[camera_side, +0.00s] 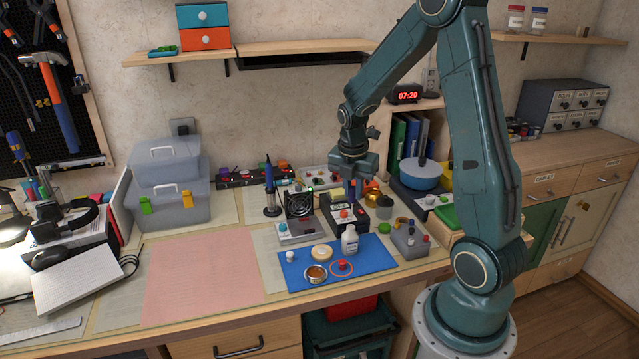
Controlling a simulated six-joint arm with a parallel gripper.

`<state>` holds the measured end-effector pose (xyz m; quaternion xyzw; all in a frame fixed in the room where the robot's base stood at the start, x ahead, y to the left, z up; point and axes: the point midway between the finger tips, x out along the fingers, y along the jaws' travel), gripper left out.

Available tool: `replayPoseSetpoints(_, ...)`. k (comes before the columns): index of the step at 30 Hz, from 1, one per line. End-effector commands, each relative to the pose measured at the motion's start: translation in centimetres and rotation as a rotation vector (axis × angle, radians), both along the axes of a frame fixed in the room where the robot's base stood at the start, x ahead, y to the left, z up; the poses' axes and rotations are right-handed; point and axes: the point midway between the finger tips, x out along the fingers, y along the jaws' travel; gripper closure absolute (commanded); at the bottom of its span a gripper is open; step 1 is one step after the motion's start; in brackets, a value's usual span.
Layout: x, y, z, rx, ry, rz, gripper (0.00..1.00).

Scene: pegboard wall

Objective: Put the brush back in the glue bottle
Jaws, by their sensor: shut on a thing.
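The white glue bottle (349,242) stands upright on the blue mat (378,256), near its back edge. My gripper (354,193) points down above and behind the mat, near the dark meter-like box. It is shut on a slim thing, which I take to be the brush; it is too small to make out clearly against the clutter. The gripper is higher in the picture than the bottle and apart from it.
On the mat are a metal-rimmed bowl (316,274), a cream disc (321,252), a small white piece (290,257) and a red piece in an orange ring (342,266). A grey box with knobs (410,241) stands right of the mat. The pink sheet (203,275) is clear.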

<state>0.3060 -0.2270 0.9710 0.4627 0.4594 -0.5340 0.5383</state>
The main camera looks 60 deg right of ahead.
Motion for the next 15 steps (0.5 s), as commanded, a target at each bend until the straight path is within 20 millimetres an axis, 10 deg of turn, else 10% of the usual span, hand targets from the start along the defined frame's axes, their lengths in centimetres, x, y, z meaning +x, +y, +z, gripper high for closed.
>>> replayPoseSetpoints(15, 0.0, 0.0, -1.8, 0.000, 0.001, -0.001, 1.00)
